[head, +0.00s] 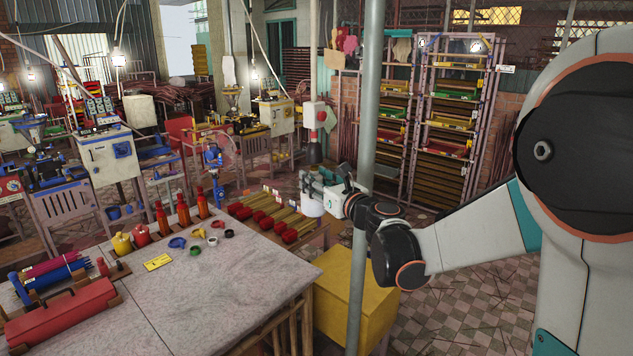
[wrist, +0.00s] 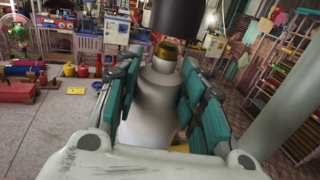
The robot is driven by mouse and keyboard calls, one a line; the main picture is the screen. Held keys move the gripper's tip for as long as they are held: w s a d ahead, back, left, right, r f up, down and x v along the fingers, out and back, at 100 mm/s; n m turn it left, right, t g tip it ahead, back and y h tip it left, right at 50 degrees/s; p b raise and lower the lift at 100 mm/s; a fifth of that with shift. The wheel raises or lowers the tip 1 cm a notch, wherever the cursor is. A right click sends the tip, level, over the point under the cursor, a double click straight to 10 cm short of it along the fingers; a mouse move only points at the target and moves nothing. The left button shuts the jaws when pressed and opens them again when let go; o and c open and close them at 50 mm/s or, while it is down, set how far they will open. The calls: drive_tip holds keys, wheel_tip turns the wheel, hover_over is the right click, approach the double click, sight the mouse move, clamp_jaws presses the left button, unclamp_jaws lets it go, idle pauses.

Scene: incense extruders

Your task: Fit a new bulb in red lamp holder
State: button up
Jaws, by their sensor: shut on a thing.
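My gripper (wrist: 160,105) is shut on a white bulb (wrist: 150,112), with its teal-padded fingers on either side of it. The bulb's narrow neck ends in a brass-coloured cap (wrist: 166,52), which points away from my wrist. A dark grey cylinder (wrist: 188,15) lies just beyond the cap at the top of the wrist view; I cannot tell if they touch. It looks dark, and I cannot make out a red lamp holder for certain. In the head view my gripper (head: 312,185) is beyond the grey pole, and the white bulb (head: 312,208) shows at its fingers.
A grey pole (head: 366,150) stands close to my arm. A yellow box (head: 345,285) is below it. The stone-topped table (head: 240,265) at left bears a red toolbox (head: 65,315), bottles and coloured rings. Machines and lit hanging bulbs (head: 118,58) are behind; tall racks (head: 455,110) stand at the back.

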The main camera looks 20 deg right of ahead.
drive_tip(key=shift+r+p, duration=0.6)
drive_tip(key=shift+r, duration=0.5)
idle(0.8)
drive_tip(key=shift+d+n+g+y, duration=0.1)
drive_tip(key=shift+n+g+y, duration=0.25)
drive_tip(key=shift+y, duration=0.25)
drive_tip(key=shift+n+g+y, duration=0.25)
drive_tip(key=shift+n+y, duration=0.3)
drive_tip(key=shift+y, duration=0.15)
drive_tip(key=shift+w, duration=0.1)
drive_tip(key=shift+r+n+g+y+b, duration=0.1)
drive_tip(key=shift+n+g+y+b, duration=0.25)
drive_tip(key=shift+y, duration=0.35)
drive_tip(key=shift+d+n, duration=0.1)
drive_tip(key=shift+n, duration=0.15)
